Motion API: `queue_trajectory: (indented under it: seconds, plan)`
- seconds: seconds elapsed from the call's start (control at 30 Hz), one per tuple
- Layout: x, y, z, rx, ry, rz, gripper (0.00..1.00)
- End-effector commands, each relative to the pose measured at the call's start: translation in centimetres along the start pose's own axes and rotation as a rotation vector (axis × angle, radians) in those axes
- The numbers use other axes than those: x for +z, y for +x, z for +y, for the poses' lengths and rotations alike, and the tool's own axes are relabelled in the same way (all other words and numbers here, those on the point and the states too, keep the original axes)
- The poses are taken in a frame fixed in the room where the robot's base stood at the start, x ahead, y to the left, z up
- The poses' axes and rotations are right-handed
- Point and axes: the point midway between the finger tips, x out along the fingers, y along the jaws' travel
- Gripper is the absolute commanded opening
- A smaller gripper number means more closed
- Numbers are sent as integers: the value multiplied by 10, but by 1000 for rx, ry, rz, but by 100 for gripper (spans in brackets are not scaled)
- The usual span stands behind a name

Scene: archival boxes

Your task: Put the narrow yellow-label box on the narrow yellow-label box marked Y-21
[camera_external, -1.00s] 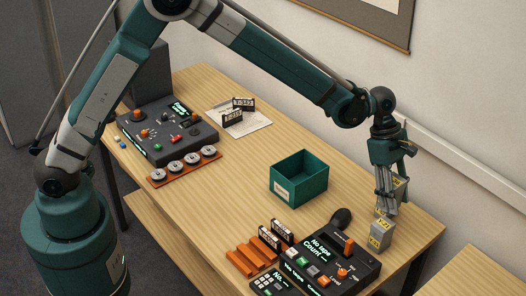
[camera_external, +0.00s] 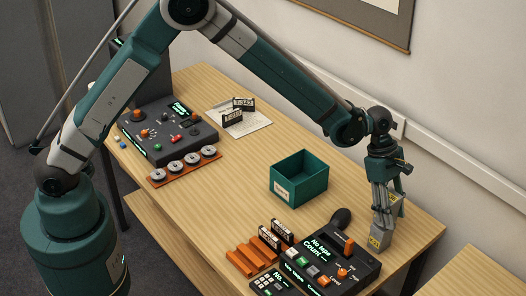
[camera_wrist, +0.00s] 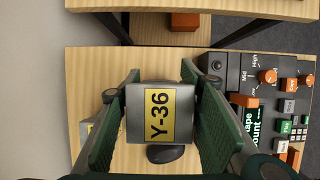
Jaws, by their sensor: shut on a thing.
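In the wrist view this box (camera_wrist: 160,115) sits between the two green fingers. In the external view the fingers point down near the table's right end and largely hide it. A grey box with a yellow label (camera_external: 378,241) shows on the table right below the fingertips; its marking cannot be read now. A sliver of a grey box with yellow on it also shows left of the left finger in the wrist view (camera_wrist: 86,132). I cannot tell whether the boxes touch.
A black console (camera_external: 330,262) with knobs stands close to the left of the gripper, with a dark rounded object (camera_external: 341,217) behind it. A green open bin (camera_external: 299,192) is further left. An orange rack (camera_external: 252,257) lies at the front edge.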

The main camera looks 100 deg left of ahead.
Motion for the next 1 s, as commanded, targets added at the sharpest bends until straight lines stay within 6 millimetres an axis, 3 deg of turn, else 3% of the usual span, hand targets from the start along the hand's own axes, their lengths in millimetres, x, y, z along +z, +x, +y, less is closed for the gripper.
queue_trajectory:
  seconds: [0.57,0.6,0.7,1.0]
  plan:
    - [-5,12,0,0,0,0,20]
    - [-5,12,0,0,0,0,37]
    - [-5,11,0,0,0,0,50]
    - [-4,11,0,0,0,0,50]
